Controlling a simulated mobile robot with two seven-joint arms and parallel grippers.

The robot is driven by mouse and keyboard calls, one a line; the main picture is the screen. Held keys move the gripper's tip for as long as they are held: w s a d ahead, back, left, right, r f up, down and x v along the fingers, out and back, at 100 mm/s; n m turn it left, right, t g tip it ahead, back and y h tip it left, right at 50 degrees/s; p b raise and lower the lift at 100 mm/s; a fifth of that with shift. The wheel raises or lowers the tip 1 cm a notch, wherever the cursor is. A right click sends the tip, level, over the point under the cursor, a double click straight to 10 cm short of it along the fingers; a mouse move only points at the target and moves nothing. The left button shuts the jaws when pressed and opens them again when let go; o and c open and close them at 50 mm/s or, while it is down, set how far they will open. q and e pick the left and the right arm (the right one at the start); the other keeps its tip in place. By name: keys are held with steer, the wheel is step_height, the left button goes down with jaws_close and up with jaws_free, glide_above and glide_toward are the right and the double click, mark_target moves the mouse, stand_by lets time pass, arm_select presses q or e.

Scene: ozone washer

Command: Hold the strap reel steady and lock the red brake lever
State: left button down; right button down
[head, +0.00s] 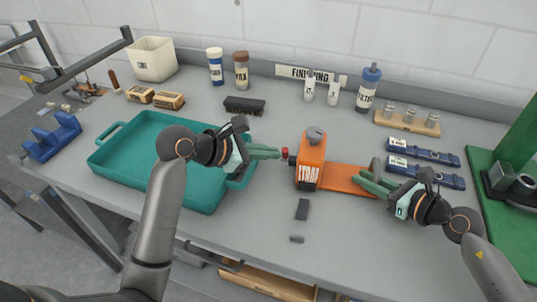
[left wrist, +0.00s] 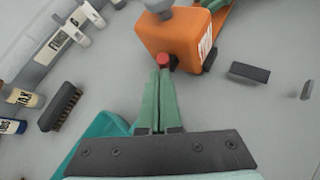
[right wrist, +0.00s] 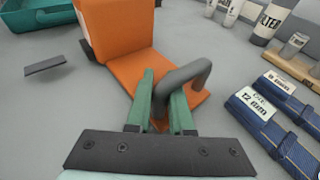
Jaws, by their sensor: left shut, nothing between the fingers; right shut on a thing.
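The orange strap reel (head: 310,165) stands upright on the bench, with a grey knob on top and an orange base plate (head: 340,179) reaching right. A red-tipped lever (head: 285,153) sticks out of its left side; it also shows in the left wrist view (left wrist: 162,60). My left gripper (head: 278,153) is shut and empty, its fingertips right at the red tip; I cannot tell whether they touch. My right gripper (head: 360,179) is shut on the dark grey bent handle (right wrist: 185,75) on the base plate. The fingers hide part of this handle.
A teal tray (head: 110,150) lies left, under my left forearm's reach. A dark block (head: 302,209) and a small grey piece (head: 297,239) lie in front of the reel. Blue straps (head: 425,175) lie at right. Bottles (head: 368,90) and a brush (head: 244,105) stand behind.

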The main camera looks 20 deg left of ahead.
arm_select(q)
steer(key=shift+w+r, duration=0.1)
steer(key=w, duration=0.3)
steer(key=shift+w+a+r, duration=0.15)
steer(key=shift+r, duration=0.35)
stand_by(0.3)
steer(key=shift+r, duration=0.7)
